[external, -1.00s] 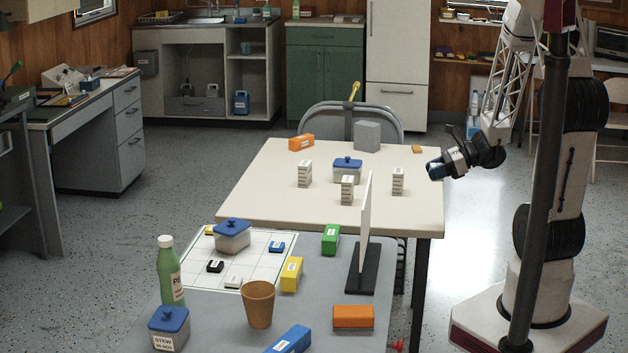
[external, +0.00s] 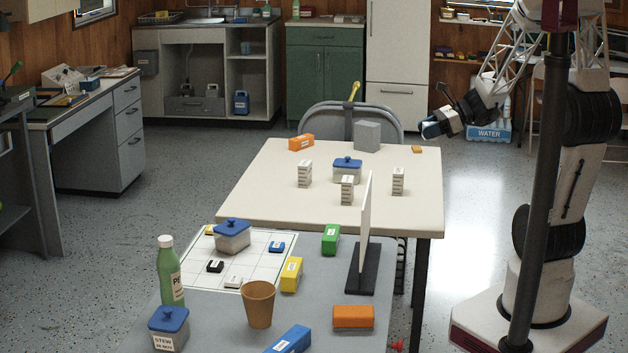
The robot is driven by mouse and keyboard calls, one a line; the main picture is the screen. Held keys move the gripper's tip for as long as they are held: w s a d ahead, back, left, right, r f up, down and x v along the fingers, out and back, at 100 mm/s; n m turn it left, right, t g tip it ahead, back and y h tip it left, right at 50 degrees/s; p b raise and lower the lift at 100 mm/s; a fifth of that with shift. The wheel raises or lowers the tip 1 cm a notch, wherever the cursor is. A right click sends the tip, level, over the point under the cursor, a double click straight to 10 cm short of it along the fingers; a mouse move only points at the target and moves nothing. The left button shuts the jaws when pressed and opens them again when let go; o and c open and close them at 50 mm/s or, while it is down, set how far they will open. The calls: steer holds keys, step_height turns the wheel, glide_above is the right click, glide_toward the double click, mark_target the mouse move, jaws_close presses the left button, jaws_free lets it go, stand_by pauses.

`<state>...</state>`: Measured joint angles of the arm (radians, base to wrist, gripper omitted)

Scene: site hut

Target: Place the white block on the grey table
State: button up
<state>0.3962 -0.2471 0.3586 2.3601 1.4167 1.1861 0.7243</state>
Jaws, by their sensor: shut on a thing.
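My gripper (external: 431,130) is in the air beyond the right far corner of the white table, tilted with its tip to the left. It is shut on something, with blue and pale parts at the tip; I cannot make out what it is. The grey table (external: 318,280) is in the foreground, well away from my gripper. A small white piece (external: 233,282) lies on the grid mat (external: 262,268) on it; I cannot tell whether this is the white block. Three pale labelled stacks (external: 304,174) stand upright on the white table (external: 270,205).
An upright white panel (external: 366,220) on a black base stands at the grey table's right side. Green (external: 331,239), yellow (external: 291,274), orange (external: 353,317) and blue (external: 288,340) blocks, a brown cup (external: 258,304), a green bottle (external: 170,275) and blue-lidded tubs (external: 232,236) crowd it.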

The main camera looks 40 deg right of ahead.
steer(key=w+a+n+g+y, duration=0.2)
steer(key=a+n+g, duration=0.3)
steer(key=a, duration=1)
steer(key=n+g+h, duration=0.4)
steer(key=n+g, duration=0.6)
steer(key=g, duration=0.1)
glide_above(317, 293)
step_height(317, 293, down, 18)
steer(key=shift+f, duration=0.15)
steer(key=shift+f, duration=3.05)
steer(key=shift+f, duration=1.9)
